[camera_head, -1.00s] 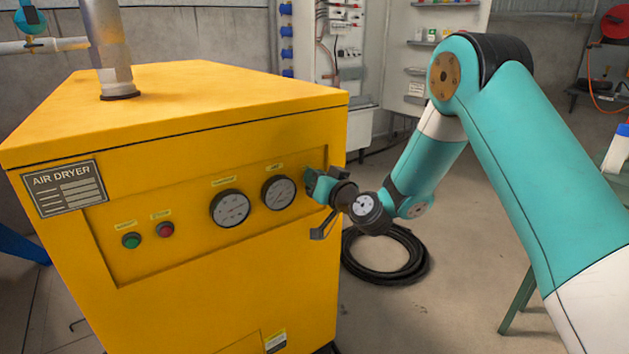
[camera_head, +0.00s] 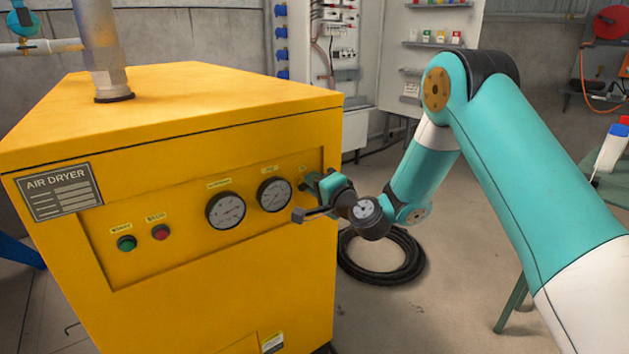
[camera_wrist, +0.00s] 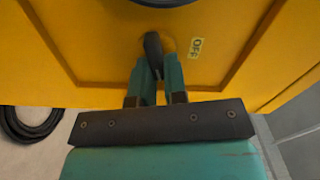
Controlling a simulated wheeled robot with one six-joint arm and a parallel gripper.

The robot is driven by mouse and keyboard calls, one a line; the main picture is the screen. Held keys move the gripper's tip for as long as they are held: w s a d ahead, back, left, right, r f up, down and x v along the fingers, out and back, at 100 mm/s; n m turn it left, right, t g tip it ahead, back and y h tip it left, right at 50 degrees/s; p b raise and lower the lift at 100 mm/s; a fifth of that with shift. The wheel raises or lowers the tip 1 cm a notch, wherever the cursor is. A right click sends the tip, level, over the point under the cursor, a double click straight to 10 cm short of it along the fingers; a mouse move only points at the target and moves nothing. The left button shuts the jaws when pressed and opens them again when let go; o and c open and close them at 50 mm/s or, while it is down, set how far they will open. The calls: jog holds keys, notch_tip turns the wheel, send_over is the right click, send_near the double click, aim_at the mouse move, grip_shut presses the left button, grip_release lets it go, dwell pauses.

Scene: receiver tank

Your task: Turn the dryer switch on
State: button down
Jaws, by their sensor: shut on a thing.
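The yellow air dryer (camera_head: 215,290) stands at the left in the head view. My gripper (camera_head: 312,186) is at the right end of its recessed panel, beside the right gauge, and hides the dryer switch there. In the wrist view the switch is a black lever (camera_wrist: 152,50) on the yellow panel. The teal fingers of my gripper (camera_wrist: 158,75) are shut on it, one on each side. A small label reading OFF (camera_wrist: 196,47) is right of the lever in that view. The lever's tip points toward the top of the wrist picture, toward a gauge edge.
Two round gauges (camera_head: 226,210) and a green (camera_head: 127,243) and a red button (camera_head: 161,232) share the panel. A black coiled hose (camera_head: 382,258) lies on the floor right of the dryer. An open electrical cabinet (camera_head: 335,60) stands behind.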

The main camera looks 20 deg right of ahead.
jog(key=shift+d+f+m, duration=0.1)
jog(key=shift+f+m, duration=0.05)
jog(key=shift+m, duration=1.15)
jog(key=shift+p, duration=0.3)
jog(key=c, duration=1.2)
grip_release()
jog(key=shift+o, duration=0.2)
jog(key=shift+f, duration=0.1)
